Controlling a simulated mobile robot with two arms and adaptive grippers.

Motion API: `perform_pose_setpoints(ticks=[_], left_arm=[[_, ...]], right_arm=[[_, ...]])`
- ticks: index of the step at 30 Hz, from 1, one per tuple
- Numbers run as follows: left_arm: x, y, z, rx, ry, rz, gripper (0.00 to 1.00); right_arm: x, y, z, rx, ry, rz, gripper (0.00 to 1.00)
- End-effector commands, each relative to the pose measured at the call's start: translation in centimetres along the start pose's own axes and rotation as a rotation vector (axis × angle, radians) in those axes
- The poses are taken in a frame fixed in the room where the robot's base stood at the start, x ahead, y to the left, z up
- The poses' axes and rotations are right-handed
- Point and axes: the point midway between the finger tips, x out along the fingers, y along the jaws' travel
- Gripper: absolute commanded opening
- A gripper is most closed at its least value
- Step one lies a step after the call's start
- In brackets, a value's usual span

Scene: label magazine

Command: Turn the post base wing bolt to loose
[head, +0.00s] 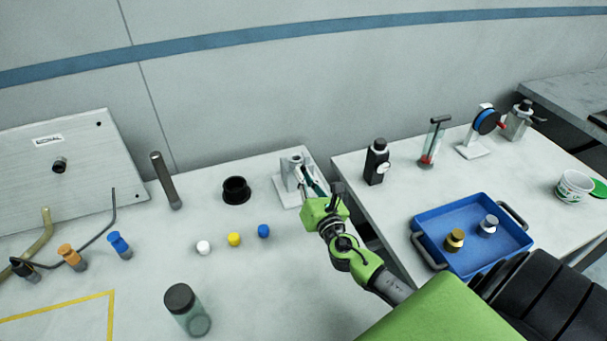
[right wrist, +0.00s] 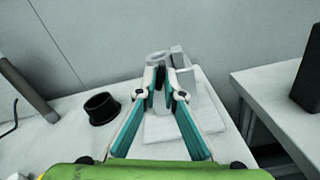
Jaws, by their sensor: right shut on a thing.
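The post base (head: 288,184) is a light grey block with an upright ring-topped post on a flat plate, at the right back of the left table. It also shows in the right wrist view (right wrist: 196,105), at the centre. My right gripper (head: 309,180) reaches it from the front right. In the right wrist view, its two teal fingers close in on a small dark piece, the wing bolt (right wrist: 160,76), at the front of the post. The fingertips are shut on it. The bolt's angle is hard to make out. My left gripper is not in view.
A black ring cup (head: 236,191) stands left of the post base. White, yellow and blue caps (head: 263,231) lie in front. A gap separates this table from the right table, which holds a blue tray (head: 425,225) and a black device (head: 376,163).

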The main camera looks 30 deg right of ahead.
Motion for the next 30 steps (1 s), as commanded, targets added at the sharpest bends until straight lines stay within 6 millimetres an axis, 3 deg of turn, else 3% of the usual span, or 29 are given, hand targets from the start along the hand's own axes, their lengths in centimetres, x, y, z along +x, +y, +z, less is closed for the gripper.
perform_pose_setpoints(ticks=[12, 30], left_arm=[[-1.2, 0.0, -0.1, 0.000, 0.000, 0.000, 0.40], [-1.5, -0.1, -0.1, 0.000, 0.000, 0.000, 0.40]], right_arm=[[0.0, -0.1, 0.1, -0.258, 0.001, -0.001, 0.00], [0.0, -0.1, 0.0, -0.351, 0.000, -0.001, 0.00]])
